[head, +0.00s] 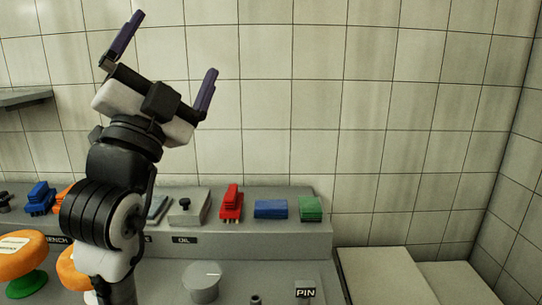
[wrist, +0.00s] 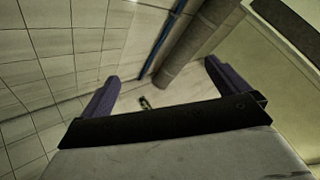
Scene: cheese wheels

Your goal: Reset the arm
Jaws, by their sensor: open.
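My gripper (head: 166,65) is raised in front of the tiled wall in the head view, well above the bench. Its two purple fingers point up and stand wide apart, with nothing between them. In the wrist view my gripper (wrist: 162,85) also shows open and empty, with the purple fingers at left and right of the black bar. The wrist camera faces tiled wall and pipes, tilted.
A grey ledge (head: 290,240) carries a red block (head: 231,203), a blue block (head: 271,209) and a green block (head: 310,209). Orange wheels (head: 20,256) stand at the lower left. A wall shelf (head: 25,98) is at left. The upper right is clear.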

